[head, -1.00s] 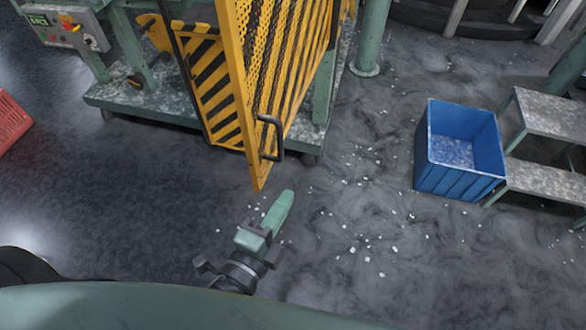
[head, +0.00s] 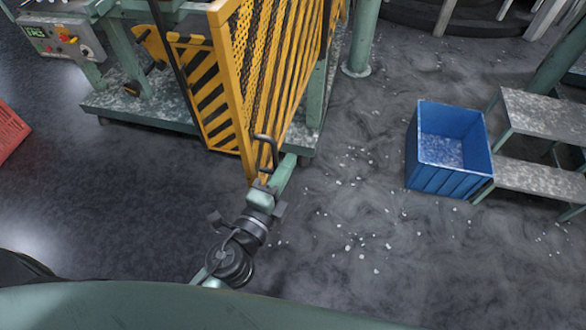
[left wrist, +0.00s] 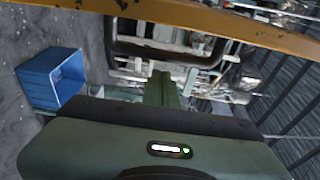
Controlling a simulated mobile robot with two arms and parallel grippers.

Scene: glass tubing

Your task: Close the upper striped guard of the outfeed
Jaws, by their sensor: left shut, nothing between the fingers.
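A yellow guard panel (head: 285,70) with mesh and black diagonal stripes stands swung out from the machine frame in the head view. Its black loop handle (head: 265,152) sits near its lower free corner. My left gripper (head: 287,165) is shut and empty, its green fingers right beside the handle. In the left wrist view the fingers (left wrist: 161,85) point at the lower bar of the dark handle (left wrist: 165,50), under the guard's yellow edge (left wrist: 205,17). I cannot tell whether they touch it. My right gripper is out of view.
A smaller striped panel (head: 208,92) is on the machine's left side. A control box (head: 60,38) is at the upper left. A blue crate (head: 448,178) and metal steps (head: 542,115) stand at the right. A red crate (head: 10,130) is at the left edge. The floor between is open, with scattered white bits.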

